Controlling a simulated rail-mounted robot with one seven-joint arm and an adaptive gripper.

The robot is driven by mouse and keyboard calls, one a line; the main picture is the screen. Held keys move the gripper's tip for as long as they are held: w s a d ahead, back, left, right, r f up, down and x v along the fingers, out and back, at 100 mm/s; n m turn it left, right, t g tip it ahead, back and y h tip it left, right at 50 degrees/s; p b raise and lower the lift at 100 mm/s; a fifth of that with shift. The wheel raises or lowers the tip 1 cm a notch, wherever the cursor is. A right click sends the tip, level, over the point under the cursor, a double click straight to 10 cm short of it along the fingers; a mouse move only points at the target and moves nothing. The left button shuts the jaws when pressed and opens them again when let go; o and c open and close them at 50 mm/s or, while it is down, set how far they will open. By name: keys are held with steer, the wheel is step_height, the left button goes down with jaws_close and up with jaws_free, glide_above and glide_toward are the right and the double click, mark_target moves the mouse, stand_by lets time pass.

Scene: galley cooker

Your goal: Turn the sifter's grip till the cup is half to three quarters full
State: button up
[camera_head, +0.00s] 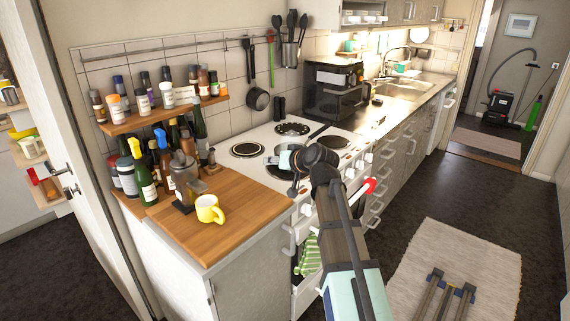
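A yellow cup (208,209) stands upright on the wooden worktop at the left, and how full it is cannot be made out. Just left of it and behind it stands a brownish see-through container on a dark base (183,181), which looks like the sifter. Its grip is too small to tell apart. My arm reaches in from the lower right, and its end, with my gripper (291,172), is over the near edge of the cooker. It is to the right of the cup and apart from it. My fingers are small and partly hidden, so their opening is unclear.
Several bottles (143,172) crowd the worktop behind the sifter, under a spice shelf (160,112). The wooden worktop (243,200) is bare right of the cup. A red-tipped handle (370,186) sticks out.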

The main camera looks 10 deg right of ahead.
steer(key=shift+w+d+f+m, duration=0.1)
steer(key=shift+d+f+m, duration=0.1)
steer(key=shift+d+f, duration=0.25)
steer(key=shift+w+d+f+m, duration=0.1)
steer(key=shift+d+f+m, duration=0.15)
steer(key=shift+d, duration=0.4)
